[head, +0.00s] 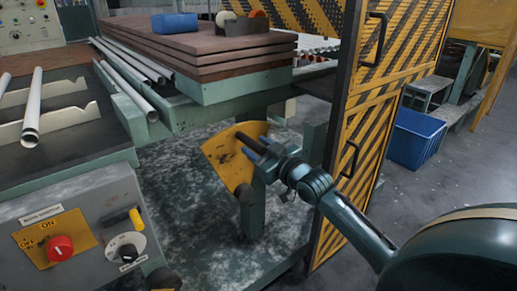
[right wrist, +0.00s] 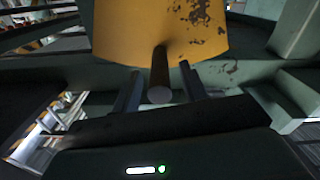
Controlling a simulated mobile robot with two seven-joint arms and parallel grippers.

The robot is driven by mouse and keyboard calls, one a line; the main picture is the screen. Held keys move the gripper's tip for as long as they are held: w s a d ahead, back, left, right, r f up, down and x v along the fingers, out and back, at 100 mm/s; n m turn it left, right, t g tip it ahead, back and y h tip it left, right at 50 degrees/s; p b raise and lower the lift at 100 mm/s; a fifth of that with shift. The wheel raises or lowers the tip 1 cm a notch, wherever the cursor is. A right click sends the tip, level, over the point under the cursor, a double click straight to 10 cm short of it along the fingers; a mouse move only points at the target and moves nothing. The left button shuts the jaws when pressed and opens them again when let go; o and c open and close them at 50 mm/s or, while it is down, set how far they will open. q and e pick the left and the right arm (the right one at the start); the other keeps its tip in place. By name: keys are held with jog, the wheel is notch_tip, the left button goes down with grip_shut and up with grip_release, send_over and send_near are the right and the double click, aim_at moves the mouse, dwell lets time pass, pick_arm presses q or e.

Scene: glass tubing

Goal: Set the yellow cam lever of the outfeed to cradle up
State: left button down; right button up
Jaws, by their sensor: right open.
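The yellow cam lever (head: 224,160) is a worn plate under the outfeed table, on a green post, tilted in the head view. In the right wrist view the yellow plate (right wrist: 165,30) fills the top middle, and its dark round peg (right wrist: 159,82) points towards the camera. My right gripper (head: 256,150) is at the plate's right side. It is open, with one finger on each side of the peg in the right wrist view (right wrist: 160,91). Whether the fingers touch the peg cannot be told. My left gripper is out of view.
Stacked brown boards (head: 215,60) lie on the green table above the lever. A control box (head: 75,225) with a red knob is at lower left. A blue crate (head: 415,138) stands beyond the gate.

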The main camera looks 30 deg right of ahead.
grip_shut()
dwell(0.3)
jog(key=shift+a, duration=0.1)
